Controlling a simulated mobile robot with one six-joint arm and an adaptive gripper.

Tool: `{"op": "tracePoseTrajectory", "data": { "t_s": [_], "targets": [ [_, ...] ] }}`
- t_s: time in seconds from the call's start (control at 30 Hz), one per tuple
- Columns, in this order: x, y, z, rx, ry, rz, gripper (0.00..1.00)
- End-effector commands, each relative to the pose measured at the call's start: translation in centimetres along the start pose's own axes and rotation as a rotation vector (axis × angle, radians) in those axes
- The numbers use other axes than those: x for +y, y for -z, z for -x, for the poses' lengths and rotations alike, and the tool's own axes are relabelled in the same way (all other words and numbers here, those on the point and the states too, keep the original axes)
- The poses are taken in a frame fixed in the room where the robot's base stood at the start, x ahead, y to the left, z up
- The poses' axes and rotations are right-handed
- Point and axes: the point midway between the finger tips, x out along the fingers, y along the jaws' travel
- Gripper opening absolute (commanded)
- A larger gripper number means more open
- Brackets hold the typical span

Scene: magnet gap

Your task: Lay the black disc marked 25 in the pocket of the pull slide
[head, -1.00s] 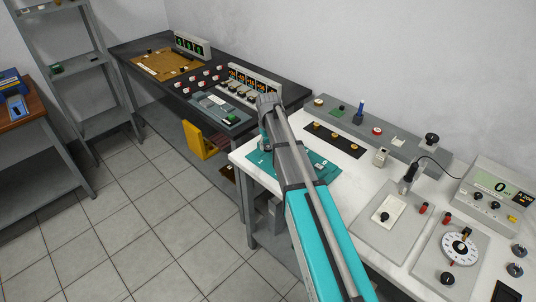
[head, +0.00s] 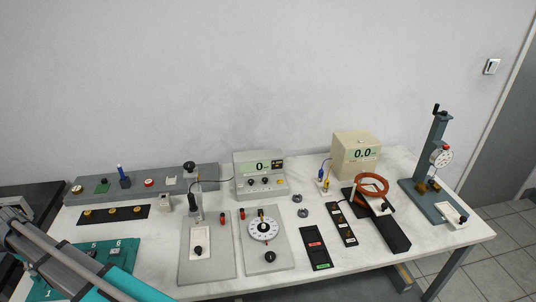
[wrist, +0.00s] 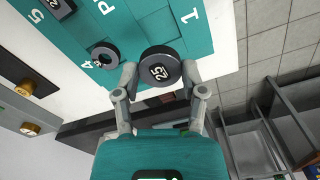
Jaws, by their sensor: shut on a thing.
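The black disc marked 25 (wrist: 158,66) is between the fingers of my gripper (wrist: 160,78) in the wrist view. My gripper is shut on its sides, with the numbered face toward the camera, over the teal board (wrist: 222,40). I cannot tell whether the disc touches the board. In the head view my gripper is not clearly visible; my arm crosses the lower left. No part is clearly labelled as the pull slide. A white slide-like piece (head: 452,214) lies on the base of the gauge stand (head: 433,150) at the far right.
A dark ring-like piece (wrist: 103,55) sits by the mark 4 on the teal board. A grey panel (head: 222,265) with another white plate (head: 200,243), a dial panel (head: 275,255), a meter (head: 258,177) and a coil on a black track (head: 385,230) crowd the white bench.

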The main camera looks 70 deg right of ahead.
Motion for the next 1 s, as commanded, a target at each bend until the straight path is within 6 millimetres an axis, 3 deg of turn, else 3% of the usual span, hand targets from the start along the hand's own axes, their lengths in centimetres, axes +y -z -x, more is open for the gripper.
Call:
{"op": "tracePoseTrajectory", "data": {
  "t_s": [0.1, 1.0],
  "targets": [
    [0.0, 0.0, 2.3, 0.0, 0.0, 0.0, 0.12],
    [0.0, 0.0, 14.5, 0.0, 0.0, 0.0, 0.12]
  ]
}}
